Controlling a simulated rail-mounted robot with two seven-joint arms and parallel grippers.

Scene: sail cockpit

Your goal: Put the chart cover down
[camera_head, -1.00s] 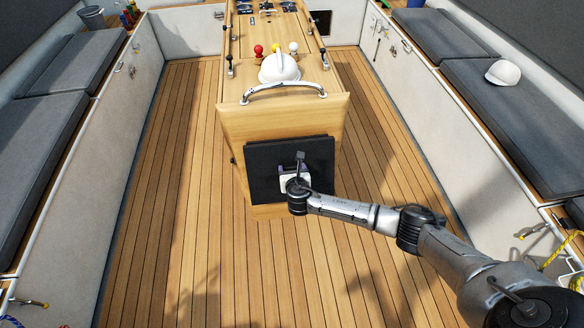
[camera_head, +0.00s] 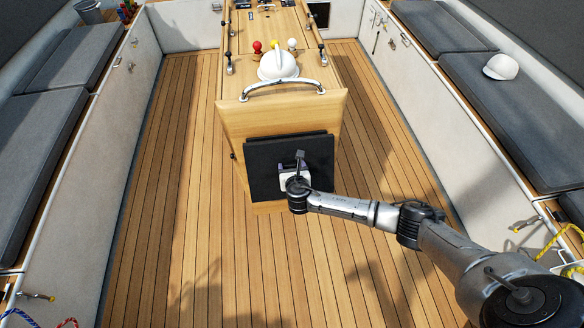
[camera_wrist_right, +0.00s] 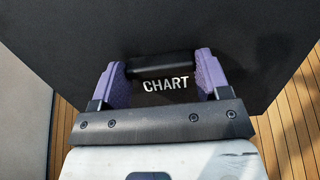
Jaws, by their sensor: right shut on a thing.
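The chart cover (camera_head: 262,162) is a flat black square panel at the front face of the wooden console (camera_head: 230,118). In the right wrist view the cover (camera_wrist_right: 230,35) fills most of the picture, with the white word CHART below its black handle (camera_wrist_right: 160,65). My right gripper (camera_head: 297,172) is at the middle of the cover. In the wrist view its purple fingers (camera_wrist_right: 162,72) are at the two ends of the handle, shut on it. Whether the cover touches the console cannot be told. My left gripper is not in view.
A white dome (camera_head: 278,66) and a curved grab rail (camera_head: 284,86) top the console. A white helmet (camera_head: 500,66) lies on the right bench cushion (camera_head: 510,105). Coloured ropes (camera_head: 566,240) lie at the right edge. The plank deck (camera_head: 170,200) left of the console is clear.

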